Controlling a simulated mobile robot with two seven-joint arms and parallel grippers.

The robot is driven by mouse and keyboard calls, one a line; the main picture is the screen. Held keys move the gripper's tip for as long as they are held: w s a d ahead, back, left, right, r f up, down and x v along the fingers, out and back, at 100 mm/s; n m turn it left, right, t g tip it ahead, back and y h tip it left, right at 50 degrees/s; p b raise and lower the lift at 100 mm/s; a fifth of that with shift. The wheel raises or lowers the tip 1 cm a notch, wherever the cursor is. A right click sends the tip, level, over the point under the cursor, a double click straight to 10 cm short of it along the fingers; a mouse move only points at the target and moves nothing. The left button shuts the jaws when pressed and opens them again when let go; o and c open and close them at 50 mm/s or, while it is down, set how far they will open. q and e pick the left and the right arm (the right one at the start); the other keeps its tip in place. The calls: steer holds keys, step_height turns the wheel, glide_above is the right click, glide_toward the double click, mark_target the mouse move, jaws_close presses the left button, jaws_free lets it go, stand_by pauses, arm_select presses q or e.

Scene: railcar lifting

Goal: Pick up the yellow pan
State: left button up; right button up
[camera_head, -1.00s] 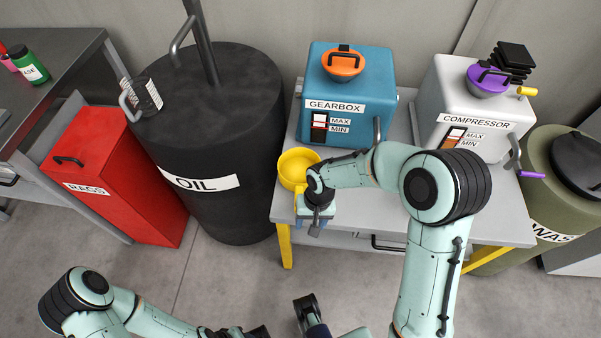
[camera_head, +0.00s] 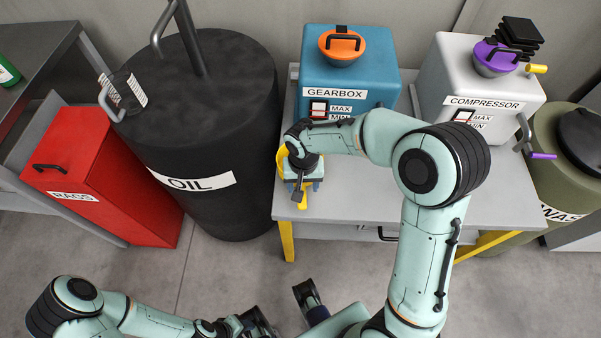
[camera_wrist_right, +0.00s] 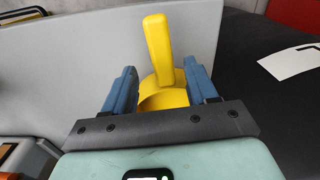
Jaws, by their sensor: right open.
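The yellow pan (camera_head: 281,162) sits at the left edge of the grey table, mostly hidden behind my right wrist in the head view. In the right wrist view the pan (camera_wrist_right: 164,97) shows its bowl, with its upright yellow handle rising between and beyond the two blue fingers. My right gripper (camera_head: 300,192) is open at the pan; in the right wrist view its fingers (camera_wrist_right: 158,78) stand on either side with gaps visible. My left arm is at the lower left of the head view; its dark end (camera_head: 255,322) is low and its jaws are unclear.
The grey table (camera_head: 400,195) carries the blue gearbox (camera_head: 350,75) and the white compressor (camera_head: 480,85) behind my right arm. The black oil drum (camera_head: 215,130) stands close to the left. A green waste drum (camera_head: 560,160) is at the right. The table's front middle is clear.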

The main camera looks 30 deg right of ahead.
step_height(320, 180, down, 4)
steer(key=shift+w+a+f, duration=0.1)
steer(key=shift+a+f, duration=0.05)
steer(key=shift+f, duration=0.1)
jaws_close()
steer(key=shift+r, duration=0.15)
